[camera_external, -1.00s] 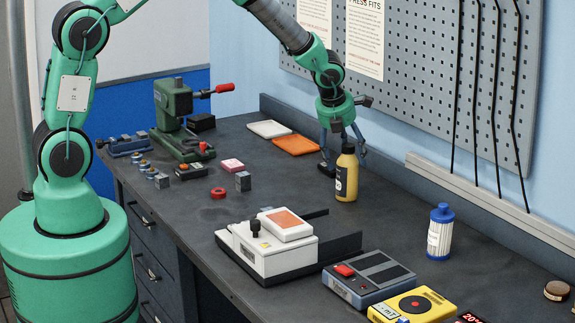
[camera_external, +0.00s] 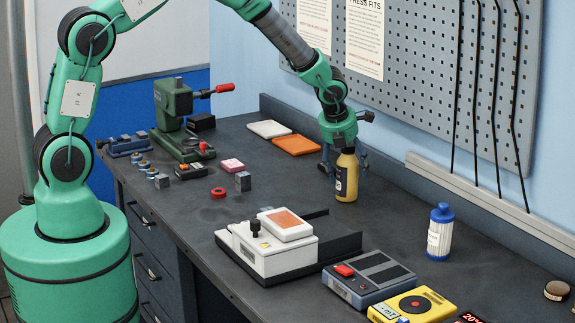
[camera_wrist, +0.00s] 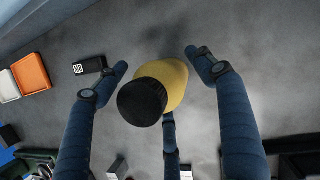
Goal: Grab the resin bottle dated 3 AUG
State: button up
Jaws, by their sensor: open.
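A yellow bottle (camera_external: 346,179) with a dark label stands upright on the bench. The date on its label is too small to read. My gripper (camera_external: 344,163) is above and around it, pointing down, and hides its cap in the external view. In the wrist view the bottle (camera_wrist: 176,82) and its black cap (camera_wrist: 142,102) show from above, between the spread fingers of my gripper (camera_wrist: 157,72). The two upper fingers are open with gaps on both sides. A third finger is close below the bottle; I cannot tell whether it touches.
A small black block with a white mark (camera_wrist: 90,65) lies close to the left finger. Orange (camera_external: 296,145) and white (camera_external: 269,129) trays lie behind. A white device (camera_external: 272,250) stands in front; a blue-capped cartridge (camera_external: 440,232) stands to the right.

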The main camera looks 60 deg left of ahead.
aim_at(347, 154)
jog(key=c, duration=1.6)
jog(key=shift+w+r, duration=0.1)
jog(key=shift+c, duration=0.4)
jog(key=shift+r, duration=0.8)
notch_tip(347, 154, up, 2)
jog(key=shift+r+p, duration=0.1)
jog(key=shift+p, duration=0.4)
jog(key=s+r+p, duration=0.1)
jog(key=s, duration=1.5)
jog(key=shift+d, duration=0.2)
jog(key=shift+r, duration=0.1)
